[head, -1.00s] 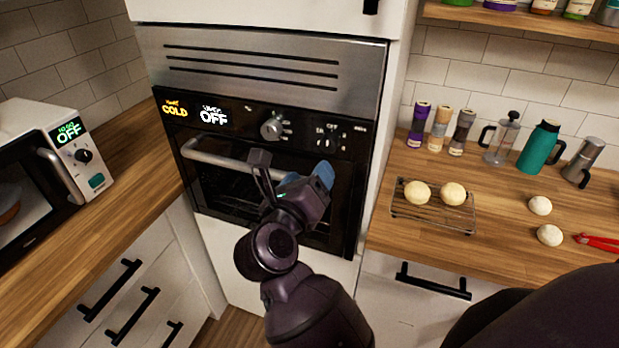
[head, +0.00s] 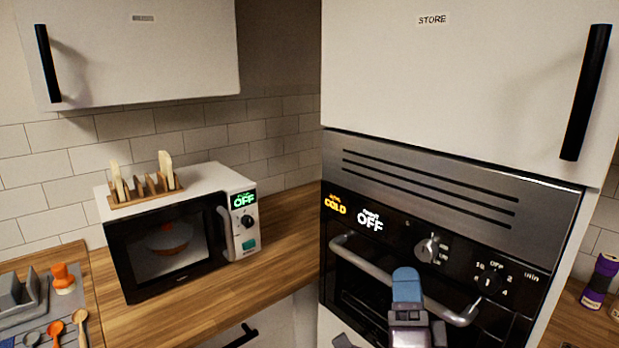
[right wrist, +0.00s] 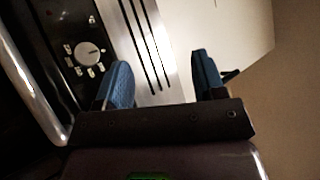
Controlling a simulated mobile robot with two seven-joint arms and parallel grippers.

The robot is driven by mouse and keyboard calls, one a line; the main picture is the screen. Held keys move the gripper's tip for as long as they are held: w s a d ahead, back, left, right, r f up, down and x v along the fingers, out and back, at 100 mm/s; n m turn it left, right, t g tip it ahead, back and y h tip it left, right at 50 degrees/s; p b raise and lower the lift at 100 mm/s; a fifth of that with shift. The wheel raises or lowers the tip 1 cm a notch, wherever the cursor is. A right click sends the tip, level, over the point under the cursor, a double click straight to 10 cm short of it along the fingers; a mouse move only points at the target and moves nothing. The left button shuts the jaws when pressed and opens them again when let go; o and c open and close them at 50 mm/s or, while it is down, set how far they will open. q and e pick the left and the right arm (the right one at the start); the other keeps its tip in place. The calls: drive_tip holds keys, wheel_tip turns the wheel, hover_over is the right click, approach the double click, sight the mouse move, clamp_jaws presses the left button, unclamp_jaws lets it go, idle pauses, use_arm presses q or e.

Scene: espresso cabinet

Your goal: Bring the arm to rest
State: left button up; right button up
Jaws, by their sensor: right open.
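My right gripper (head: 407,292) is at the bottom of the head view, in front of the oven (head: 450,240). One blue fingertip overlaps the view of the oven's handle (head: 375,272); I cannot tell whether it touches. In the right wrist view the right gripper (right wrist: 160,82) has its two blue fingers wide apart with nothing between them. The oven's knob (right wrist: 88,53) and vent slots show beyond them. Most of my right arm is out of the head view. My left gripper is not in view.
A microwave (head: 228,235) with a wooden rack (head: 150,190) of bread slices on top stands on the left counter. Wall cabinets (head: 130,60) hang above. A tray (head: 30,318) with utensils is at the far left.

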wheel_tip(320, 180, down, 14)
drive_tip(key=r+n+g+y, duration=0.1)
drive_tip(key=n+g+y, duration=0.5)
drive_tip(key=n, duration=0.6)
drive_tip(key=s+d+f+n+g+h, duration=0.1)
drive_tip(key=s+d+f, duration=0.3)
drive_tip(key=f, duration=0.4)
drive_tip(key=s+d+f+n+g+h+b, duration=0.1)
drive_tip(key=s+d+f+n+g, duration=0.1)
drive_tip(key=s+d+f+g, duration=0.2)
drive_tip(key=s+d+f+n+g+h+b, duration=0.1)
drive_tip(key=s+d+f, duration=0.3)
drive_tip(key=s+f, duration=0.5)
wheel_tip(320, 180, down, 4)
drive_tip(key=shift+s+d+f+n+g, duration=0.1)
drive_tip(key=shift+s+d+n+g, duration=0.15)
drive_tip(key=shift+n+g, duration=0.35)
